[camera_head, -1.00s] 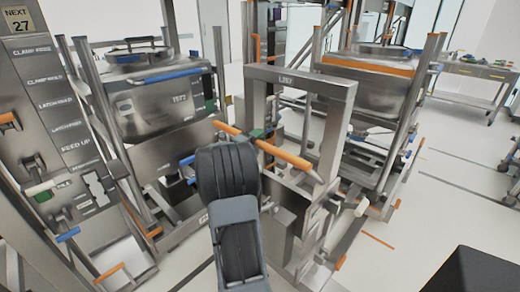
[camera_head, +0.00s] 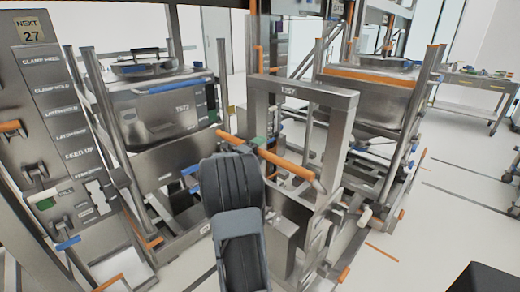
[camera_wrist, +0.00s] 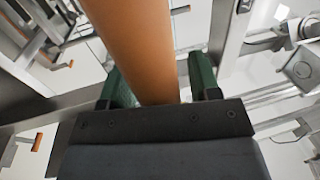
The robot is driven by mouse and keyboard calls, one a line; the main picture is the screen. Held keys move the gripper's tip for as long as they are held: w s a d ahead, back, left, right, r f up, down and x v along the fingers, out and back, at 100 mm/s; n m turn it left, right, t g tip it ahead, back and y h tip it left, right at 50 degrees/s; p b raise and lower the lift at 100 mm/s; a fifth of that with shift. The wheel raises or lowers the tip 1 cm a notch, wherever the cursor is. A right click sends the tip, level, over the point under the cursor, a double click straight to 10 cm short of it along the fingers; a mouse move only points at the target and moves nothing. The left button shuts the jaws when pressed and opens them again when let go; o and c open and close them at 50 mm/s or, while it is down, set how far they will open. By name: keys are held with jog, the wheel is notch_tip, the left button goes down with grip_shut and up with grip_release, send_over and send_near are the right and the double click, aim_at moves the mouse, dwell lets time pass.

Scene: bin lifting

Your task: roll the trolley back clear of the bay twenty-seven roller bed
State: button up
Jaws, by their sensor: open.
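The trolley (camera_head: 342,125) is a grey metal upright frame with a label on its top beam, in the middle of the head view. Its orange handle bar (camera_head: 288,163) slants across the front. My gripper (camera_wrist: 160,80) is open around this bar in the wrist view, with a green finger on each side; contact cannot be told. In the head view my own wrist hides most of the gripper. The bay twenty-seven roller bed cannot be picked out clearly; a NEXT 27 sign (camera_head: 30,28) tops the panel at left.
A steel bin (camera_head: 165,115) with a blue handle stands behind left, between posts. Another bin (camera_head: 370,95) with an orange band stands behind right. The labelled control panel (camera_head: 70,125) is close at left. Floor at right is mostly open, before a bench (camera_head: 478,82).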

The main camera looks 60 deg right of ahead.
jog(key=b+v, duration=0.1)
jog(key=v, duration=1.2)
jog(key=shift+a, duration=0.35)
jog(key=shift+f, duration=0.1)
jog(key=shift+w, duration=0.1)
